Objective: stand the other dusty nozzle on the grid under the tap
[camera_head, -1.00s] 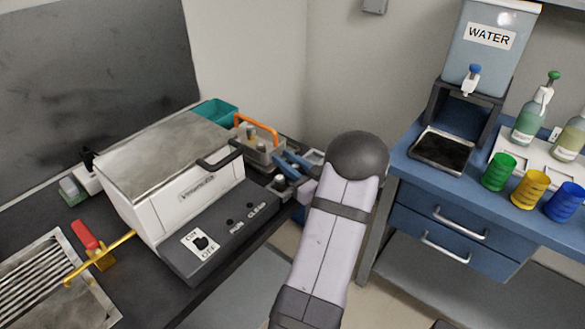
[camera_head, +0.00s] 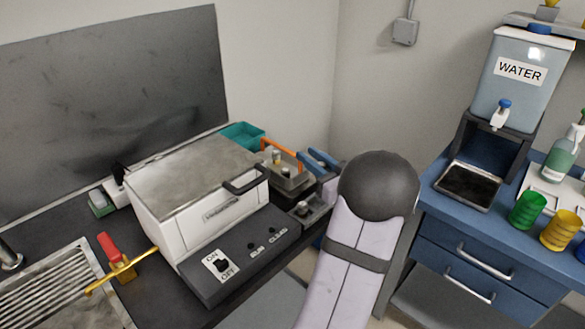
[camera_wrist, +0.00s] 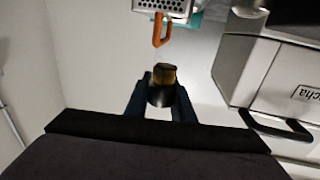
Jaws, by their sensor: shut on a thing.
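My gripper (camera_wrist: 162,98), with dark blue fingers, is shut on a nozzle (camera_wrist: 164,74) with a dull brass body and darker ends. In the head view my gripper (camera_head: 318,160) is raised beside the grey basket, and the nozzle is hidden there. The grid (camera_head: 468,186) is a dark square in a metal frame on the blue cabinet at right, with nothing standing on it. The tap (camera_head: 501,114), white with a blue knob, is above it on the water tank (camera_head: 518,78). Small metallic pieces (camera_head: 277,158) stand in the basket; I cannot tell what they are.
The grey basket (camera_head: 293,184) has an orange handle (camera_head: 280,150). A white machine (camera_head: 215,205) stands left of it, with a teal tray (camera_head: 243,134) behind. Green (camera_head: 527,210) and yellow (camera_head: 559,230) cups stand right of the grid. A gap separates bench and cabinet.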

